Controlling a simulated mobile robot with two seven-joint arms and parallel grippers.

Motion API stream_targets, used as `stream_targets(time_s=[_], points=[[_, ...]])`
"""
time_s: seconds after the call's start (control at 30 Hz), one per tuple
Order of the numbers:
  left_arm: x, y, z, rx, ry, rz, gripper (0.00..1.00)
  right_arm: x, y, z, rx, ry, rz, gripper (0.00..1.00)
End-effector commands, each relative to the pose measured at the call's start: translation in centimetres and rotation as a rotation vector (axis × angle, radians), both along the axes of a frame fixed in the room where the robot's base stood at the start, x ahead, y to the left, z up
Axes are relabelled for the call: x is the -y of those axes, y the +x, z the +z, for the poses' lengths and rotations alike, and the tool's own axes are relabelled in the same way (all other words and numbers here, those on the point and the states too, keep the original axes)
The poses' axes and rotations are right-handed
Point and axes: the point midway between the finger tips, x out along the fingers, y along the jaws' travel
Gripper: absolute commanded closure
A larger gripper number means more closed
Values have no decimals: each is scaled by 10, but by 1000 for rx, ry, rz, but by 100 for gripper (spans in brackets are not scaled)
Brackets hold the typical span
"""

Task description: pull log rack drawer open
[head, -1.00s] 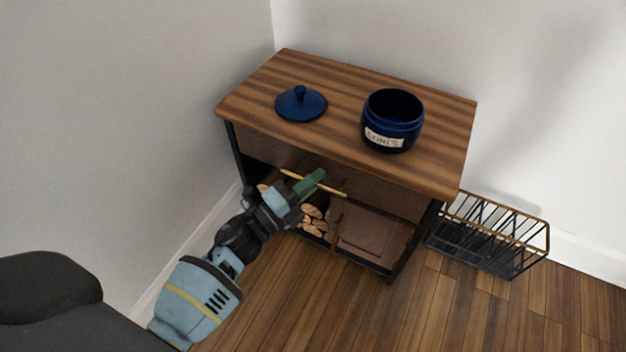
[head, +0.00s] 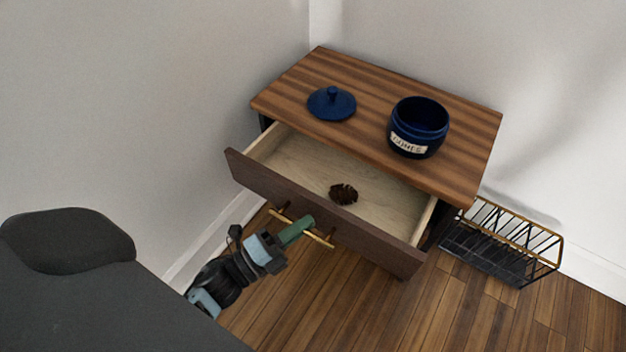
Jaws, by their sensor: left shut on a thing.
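The log rack (head: 455,128) is a wood-topped cabinet against the wall. Its drawer (head: 375,232) stands well out from the body, with its pale inside showing. A brown pinecone-like thing (head: 343,193) lies in the drawer. A brass bar handle (head: 318,239) runs along the dark drawer front. My left gripper (head: 298,231) is at this handle from the front and is shut on it, with green fingers around the bar's middle. The logs and lower shelf are hidden behind the drawer. My right gripper is not in view.
On the rack's top stand an open blue jar (head: 419,128) with a label and its blue lid (head: 331,103). A black wire basket (head: 503,243) stands on the floor to the right. The wooden floor (head: 440,315) in front is clear.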

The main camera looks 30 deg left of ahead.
Motion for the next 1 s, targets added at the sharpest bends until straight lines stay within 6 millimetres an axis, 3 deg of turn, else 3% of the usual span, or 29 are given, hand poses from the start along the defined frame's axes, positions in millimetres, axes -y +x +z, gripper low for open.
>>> stream_targets(time_s=[0.2,0.6,0.63,0.7,1.0], points=[[-1,-17,1,1,0,0,100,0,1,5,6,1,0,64],[-1,-19,0,1,0,0,100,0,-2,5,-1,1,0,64],[-1,-19,0,1,0,0,87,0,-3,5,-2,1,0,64],[-1,-19,0,1,0,0,80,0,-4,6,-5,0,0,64],[-2,-21,-1,-1,0,0,80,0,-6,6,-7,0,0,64]])
